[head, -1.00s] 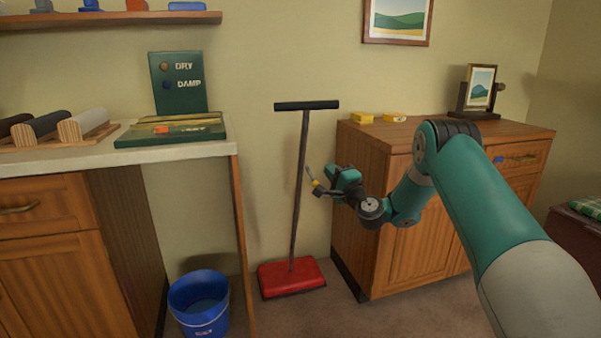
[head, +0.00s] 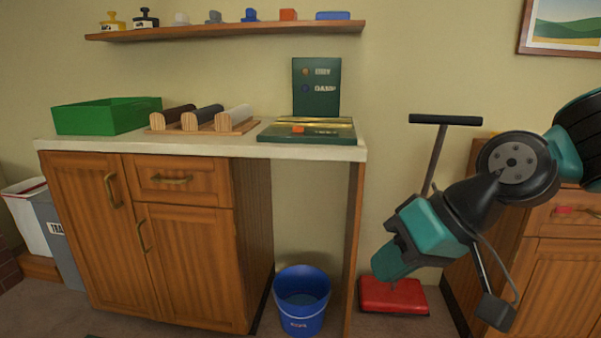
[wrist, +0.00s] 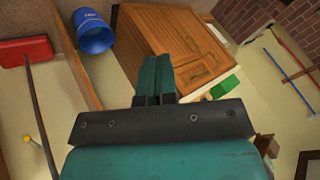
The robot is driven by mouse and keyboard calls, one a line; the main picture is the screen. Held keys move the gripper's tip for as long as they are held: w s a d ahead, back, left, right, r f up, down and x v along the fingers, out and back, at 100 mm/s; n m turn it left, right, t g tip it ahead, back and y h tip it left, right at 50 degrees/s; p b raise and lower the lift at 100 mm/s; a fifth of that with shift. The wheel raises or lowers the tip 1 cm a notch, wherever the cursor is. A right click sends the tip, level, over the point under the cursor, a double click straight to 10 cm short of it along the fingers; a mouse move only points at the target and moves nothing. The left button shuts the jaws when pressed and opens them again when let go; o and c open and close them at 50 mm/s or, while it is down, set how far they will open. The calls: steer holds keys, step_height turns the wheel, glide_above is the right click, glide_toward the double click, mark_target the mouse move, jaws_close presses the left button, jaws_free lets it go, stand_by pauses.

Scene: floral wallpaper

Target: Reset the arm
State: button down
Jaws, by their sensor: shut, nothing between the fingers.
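My gripper (head: 385,262) is at the right of the head view, on the teal and black arm that reaches in from the right edge. It points down and to the left, in front of the red floor sweeper (head: 394,296) and apart from the counter. In the wrist view my gripper (wrist: 157,62) shows its two teal fingers pressed together with nothing between them. Part of the sweeper's handle and head is hidden behind the arm in the head view.
A counter (head: 195,147) with wooden cabinets stands left, holding a green bin (head: 105,117), several rollers and a green case (head: 306,136). A blue bucket (head: 302,300) is on the floor beneath its open end. A wooden cabinet (head: 555,265) stands behind my arm. A shelf (head: 225,30) hangs above.

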steer(key=s+d+f+n+g+h, duration=0.2)
steer(key=s+d+h, duration=0.1)
steer(key=s, duration=0.9)
step_height(320, 180, up, 29)
steer(key=p, duration=2.8)
steer(key=shift+d+g+p, duration=0.3)
